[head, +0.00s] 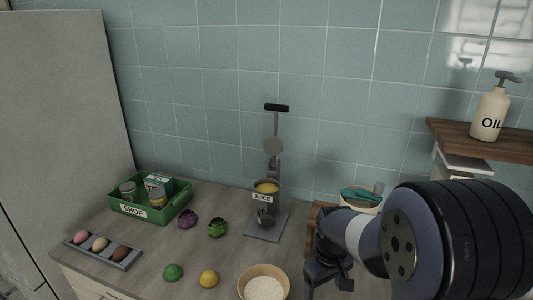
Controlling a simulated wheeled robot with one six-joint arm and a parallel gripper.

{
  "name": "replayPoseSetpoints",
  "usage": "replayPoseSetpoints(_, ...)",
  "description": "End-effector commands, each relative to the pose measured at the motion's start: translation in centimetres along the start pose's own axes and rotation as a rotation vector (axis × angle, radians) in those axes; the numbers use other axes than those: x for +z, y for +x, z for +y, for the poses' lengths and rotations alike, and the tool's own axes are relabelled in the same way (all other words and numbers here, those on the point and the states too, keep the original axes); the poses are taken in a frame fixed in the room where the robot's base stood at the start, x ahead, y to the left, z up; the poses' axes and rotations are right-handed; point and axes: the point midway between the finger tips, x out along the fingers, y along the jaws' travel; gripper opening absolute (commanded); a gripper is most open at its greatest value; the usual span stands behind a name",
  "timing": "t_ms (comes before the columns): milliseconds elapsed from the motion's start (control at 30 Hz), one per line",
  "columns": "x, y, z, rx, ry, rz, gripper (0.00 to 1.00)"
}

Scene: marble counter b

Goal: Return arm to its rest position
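My arm reaches in from the right side of the head view, its large dark joint close to the camera. My gripper (325,272) is at the arm's far end, low over the counter (190,245), right of the bowl. It is dark and partly merged with the wrist links, so I cannot tell whether its fingers are open or shut. No held object can be made out. The arm hides the right part of the counter.
A juice press (266,215) stands at the back centre. A bowl of white grains (264,284), a green fruit (173,272) and a yellow fruit (209,278) are at the front. A green crate (178,211) and egg tray (125,257) are left. An oil bottle (490,112) stands on a wooden shelf (480,141).

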Motion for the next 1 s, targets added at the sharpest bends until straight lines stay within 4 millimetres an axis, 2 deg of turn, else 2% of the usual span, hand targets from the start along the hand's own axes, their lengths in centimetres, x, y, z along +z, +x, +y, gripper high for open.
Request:
replayPoseSetpoints(33, 0.1, 1.1, 0.0, -0.001, -0.001, -0.002, 0.75)
replayPoseSetpoints(100, 0.1, 1.7, 0.0, -0.001, -0.002, -0.002, 0.75)
replayPoseSetpoints(367, 0.2, 3.0, 0.1, -0.001, -0.003, -0.001, 0.75)
replayPoseSetpoints(800, 0.3, 2.9, 0.2, 0.000, 0.000, 0.000, 0.75)
replayPoseSetpoints(1000, 1.1, 1.6, 0.6, 0.009, 0.069, 0.021, 0.75)
